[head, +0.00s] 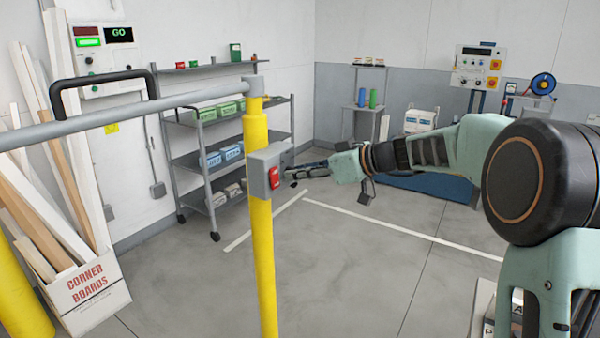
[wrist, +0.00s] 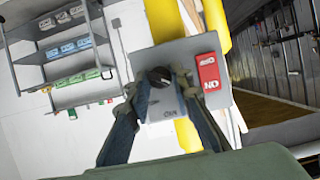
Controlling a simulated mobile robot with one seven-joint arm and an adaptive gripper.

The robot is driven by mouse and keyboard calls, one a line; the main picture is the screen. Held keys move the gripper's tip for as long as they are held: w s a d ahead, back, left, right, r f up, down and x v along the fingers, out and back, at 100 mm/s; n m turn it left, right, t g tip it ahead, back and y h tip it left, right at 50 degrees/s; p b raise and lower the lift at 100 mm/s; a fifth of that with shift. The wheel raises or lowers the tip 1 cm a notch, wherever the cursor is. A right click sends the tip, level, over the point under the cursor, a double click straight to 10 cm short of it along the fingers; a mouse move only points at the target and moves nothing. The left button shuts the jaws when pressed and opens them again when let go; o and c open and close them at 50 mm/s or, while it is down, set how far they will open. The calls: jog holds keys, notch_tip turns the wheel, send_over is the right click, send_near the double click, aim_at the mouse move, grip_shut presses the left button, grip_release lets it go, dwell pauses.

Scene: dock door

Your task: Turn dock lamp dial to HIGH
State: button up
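A grey control box (head: 259,172) is mounted on a yellow post (head: 262,250), with a red rocker switch on its face. In the wrist view the box (wrist: 198,48) shows a black round dial (wrist: 160,77) with a pale pointer mark beside the red switch (wrist: 208,73). In the head view my gripper (head: 296,170) is at the box's right side, and the dial is not clearly visible.
A grey rail (head: 150,107) meets the post top. A shelf cart (head: 207,160) stands behind the post. A box of corner boards (head: 88,292) stands at left, below a wall panel (head: 105,60) lit GO. Floor right of the post is clear.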

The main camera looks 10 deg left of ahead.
grip_shut()
jog(key=m+g+y, duration=0.1)
jog(key=m+y, duration=0.1)
jog(key=m, duration=0.3)
jog(key=m+g+y+p, duration=0.1)
jog(key=m+g+y, duration=0.1)
jog(key=m, duration=0.4)
jog(key=f+m+g+y+p, duration=0.1)
jog(key=m+g+y, duration=0.1)
jog(key=m, duration=0.4)
jog(key=shift+w+d+y, duration=0.15)
jog(key=shift+w+y, duration=0.15)
jog(key=shift+w, duration=0.05)
jog(key=shift+m, duration=0.4)
dwell(0.3)
jog(key=o, duration=0.9)
grip_release()
jog(key=shift+d, duration=0.1)
